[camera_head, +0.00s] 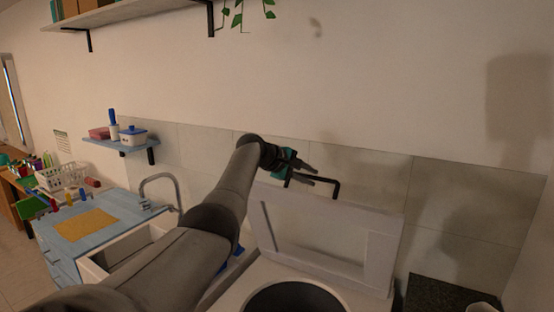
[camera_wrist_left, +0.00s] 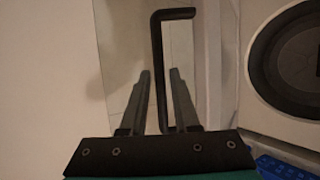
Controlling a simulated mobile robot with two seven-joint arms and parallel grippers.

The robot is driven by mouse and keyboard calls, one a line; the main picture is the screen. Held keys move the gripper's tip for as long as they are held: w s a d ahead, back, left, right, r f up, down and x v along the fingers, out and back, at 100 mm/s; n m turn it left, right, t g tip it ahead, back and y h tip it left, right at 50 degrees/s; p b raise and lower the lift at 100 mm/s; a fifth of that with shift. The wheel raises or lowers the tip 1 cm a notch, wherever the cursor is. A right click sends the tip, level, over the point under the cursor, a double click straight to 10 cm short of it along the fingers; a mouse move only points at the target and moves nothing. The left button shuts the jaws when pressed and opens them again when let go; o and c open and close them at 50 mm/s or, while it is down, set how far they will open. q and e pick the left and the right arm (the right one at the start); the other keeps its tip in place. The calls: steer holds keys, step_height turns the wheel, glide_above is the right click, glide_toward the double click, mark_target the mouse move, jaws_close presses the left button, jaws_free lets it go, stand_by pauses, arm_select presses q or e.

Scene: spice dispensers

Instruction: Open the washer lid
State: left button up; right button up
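The washer lid (camera_head: 385,230) is a pale panel standing raised and nearly upright at the back of the washer (camera_head: 245,285), near the tiled wall. The round dark drum opening (camera_head: 295,298) is uncovered; it also shows at the right of the left wrist view (camera_wrist_left: 300,55). A black bent handle (camera_head: 337,188) sits at the lid's upper edge. My left gripper (camera_head: 312,175) is at this handle. In the left wrist view the handle's long bar (camera_wrist_left: 158,60) passes between the two parted fingers, with slight gaps on both sides. My right gripper is not in view.
A blue counter (camera_head: 125,222) with a sink and tap (camera_head: 160,180) lies to the left. A small wall shelf (camera_head: 122,145) holds containers. A dark surface (camera_head: 440,292) is right of the washer. The wall is close behind the lid.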

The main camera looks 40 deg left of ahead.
arm_select(q)
steer(key=b+v, duration=0.3)
steer(key=v, duration=1)
steer(key=shift+f, duration=0.1)
